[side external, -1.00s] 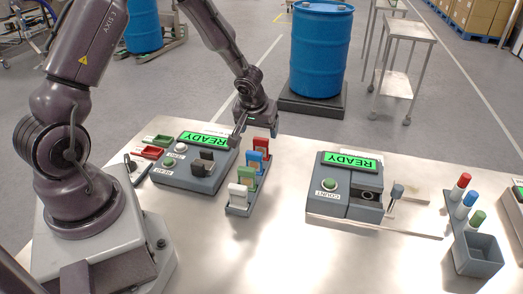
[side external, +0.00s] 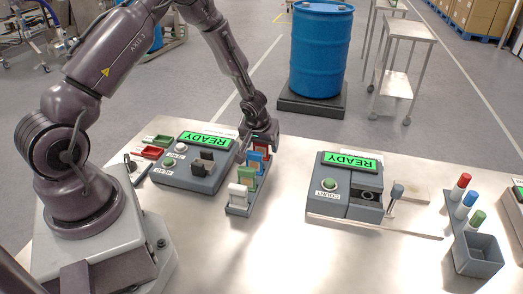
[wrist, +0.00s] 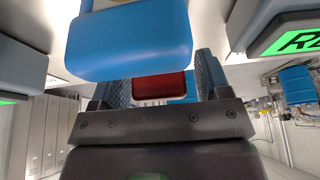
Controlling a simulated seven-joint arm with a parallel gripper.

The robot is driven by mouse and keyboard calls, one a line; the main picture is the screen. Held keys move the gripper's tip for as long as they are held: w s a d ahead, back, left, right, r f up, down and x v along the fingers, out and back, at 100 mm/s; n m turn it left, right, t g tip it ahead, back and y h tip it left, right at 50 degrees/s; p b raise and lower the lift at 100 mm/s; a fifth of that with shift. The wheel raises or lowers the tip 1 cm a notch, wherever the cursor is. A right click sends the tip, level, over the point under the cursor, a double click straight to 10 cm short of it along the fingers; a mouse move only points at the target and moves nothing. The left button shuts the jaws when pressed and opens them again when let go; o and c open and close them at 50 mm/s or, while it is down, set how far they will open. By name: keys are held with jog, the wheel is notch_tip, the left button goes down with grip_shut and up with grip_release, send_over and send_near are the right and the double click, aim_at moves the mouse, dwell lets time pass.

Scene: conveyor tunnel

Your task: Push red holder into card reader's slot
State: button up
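The red holder (side external: 264,149) stands at the far end of a grey rack, partly hidden by my gripper (side external: 258,140). In the wrist view the red holder (wrist: 150,86) shows between my two fingers (wrist: 160,85), with a visible gap to the right finger. My gripper is open and down around it. The card reader (side external: 188,178) is the grey box left of the rack, with a green READY screen (side external: 206,143). Its black slot part (side external: 203,160) faces the rack side. The slot opening itself is hard to make out.
Blue (side external: 254,161), green (side external: 247,178) and white (side external: 238,196) holders stand in the same rack, close to my gripper. A COUNT box (side external: 345,188) stands to the right. The front table area is clear.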

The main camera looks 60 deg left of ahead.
jog(key=c, duration=1.1)
jog(key=shift+r, duration=1.5)
jog(key=shift+c, duration=0.3)
jog(key=shift+r, duration=0.15)
jog(key=shift+r, duration=0.4)
